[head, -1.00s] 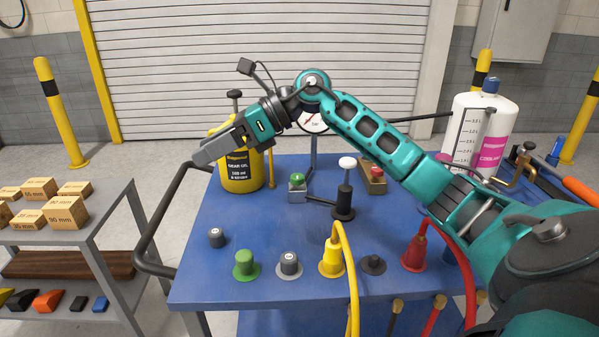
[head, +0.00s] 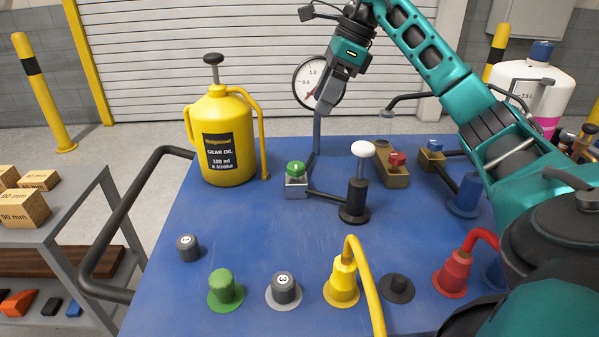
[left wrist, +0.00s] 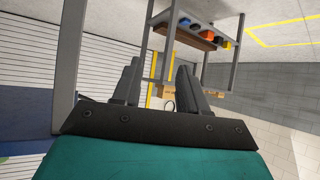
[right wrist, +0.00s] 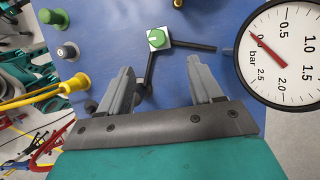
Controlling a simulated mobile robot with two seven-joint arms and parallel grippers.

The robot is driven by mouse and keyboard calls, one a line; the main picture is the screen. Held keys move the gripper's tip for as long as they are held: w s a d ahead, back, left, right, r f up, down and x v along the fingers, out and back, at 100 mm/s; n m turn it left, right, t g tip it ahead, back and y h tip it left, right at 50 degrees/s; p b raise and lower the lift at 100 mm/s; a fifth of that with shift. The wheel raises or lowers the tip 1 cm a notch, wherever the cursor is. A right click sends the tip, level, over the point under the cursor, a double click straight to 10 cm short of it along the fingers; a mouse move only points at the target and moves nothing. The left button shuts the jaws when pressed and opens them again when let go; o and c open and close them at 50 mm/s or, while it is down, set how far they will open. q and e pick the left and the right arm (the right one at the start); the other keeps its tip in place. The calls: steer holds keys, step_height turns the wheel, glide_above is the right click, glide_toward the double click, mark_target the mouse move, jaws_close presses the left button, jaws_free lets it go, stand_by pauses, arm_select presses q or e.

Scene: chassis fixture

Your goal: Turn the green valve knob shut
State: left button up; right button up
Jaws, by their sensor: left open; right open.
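The green valve knob (head: 296,168) sits on a small grey block on the blue table, at the foot of the gauge post, with a dark pipe running off to the right. It carries a pale mark. In the right wrist view the knob (right wrist: 157,39) shows from above, beyond the fingertips and between their lines. My right gripper (head: 325,106) is open and empty, pointing down above and beyond the knob, in front of the gauge; it also shows in the right wrist view (right wrist: 157,72). My left gripper (left wrist: 158,68) is open and empty, away from the table.
A pressure gauge (right wrist: 289,60) stands close to the right gripper. A yellow oil jug (head: 228,135) is left of the knob, and a white-topped black lever (head: 357,190) is right of it. A green cap (head: 225,288) and other fittings line the front. The table's middle left is clear.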

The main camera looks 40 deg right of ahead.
mark_target(296, 165)
steer(key=b+x, duration=0.1)
steer(key=x, duration=0.3)
steer(key=b+x, duration=0.1)
steer(key=x, duration=0.4)
steer(key=s+b+x, duration=0.1)
steer(key=x, duration=0.3)
steer(key=shift+a+f, duration=0.2)
steer(key=shift+f, duration=0.1)
steer(key=shift+w+a+f+b, duration=0.2)
steer(key=shift+f+b, duration=0.1)
steer(key=shift+f, duration=0.25)
steer(key=shift+c, duration=0.3)
steer(key=c, duration=1)
